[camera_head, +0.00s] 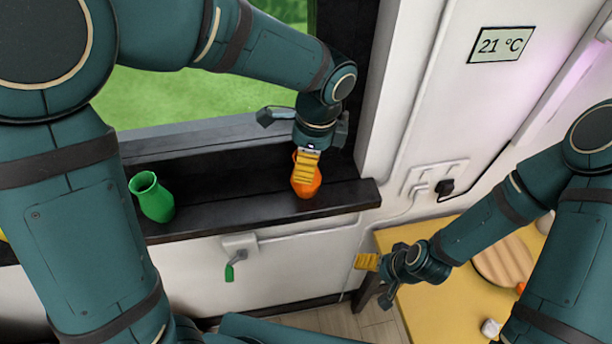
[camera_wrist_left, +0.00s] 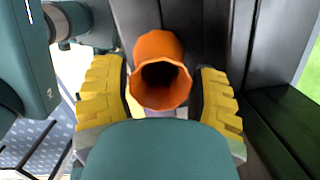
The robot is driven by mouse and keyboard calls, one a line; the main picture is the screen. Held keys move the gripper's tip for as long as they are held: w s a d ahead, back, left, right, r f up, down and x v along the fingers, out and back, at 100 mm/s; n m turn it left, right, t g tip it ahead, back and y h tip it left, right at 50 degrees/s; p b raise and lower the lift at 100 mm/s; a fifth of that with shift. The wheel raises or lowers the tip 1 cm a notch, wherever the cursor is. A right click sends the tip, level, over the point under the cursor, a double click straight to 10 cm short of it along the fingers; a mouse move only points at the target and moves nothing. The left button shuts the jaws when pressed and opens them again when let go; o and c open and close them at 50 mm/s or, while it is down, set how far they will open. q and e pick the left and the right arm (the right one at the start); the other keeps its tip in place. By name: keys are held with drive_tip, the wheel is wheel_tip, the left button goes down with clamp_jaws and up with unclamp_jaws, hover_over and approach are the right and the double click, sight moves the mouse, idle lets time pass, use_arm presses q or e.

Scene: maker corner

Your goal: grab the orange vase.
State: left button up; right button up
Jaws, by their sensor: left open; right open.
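The orange vase (camera_head: 306,181) stands on the dark window sill, near its right end. My left gripper (camera_head: 306,160) is right at the vase and hides part of its upper side in the head view. In the left wrist view the orange vase (camera_wrist_left: 161,70) shows its open mouth between the two yellow fingers of my left gripper (camera_wrist_left: 158,100). The fingers are apart, one on each side of the vase; I cannot tell whether either touches it. My right gripper (camera_head: 367,262) is away from the vase, beside the yellow table, and holds nothing visible.
A green vase (camera_head: 152,197) stands further left on the window sill (camera_head: 235,212). The window frame and wall rise close to the orange vase's right. A yellow table (camera_head: 440,310) with a round wooden board (camera_head: 503,262) is at the lower right.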

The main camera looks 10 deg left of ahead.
use_arm(q)
drive_tip(key=shift+f, duration=0.2)
drive_tip(key=c, duration=1)
drive_tip(key=shift+r, duration=0.15)
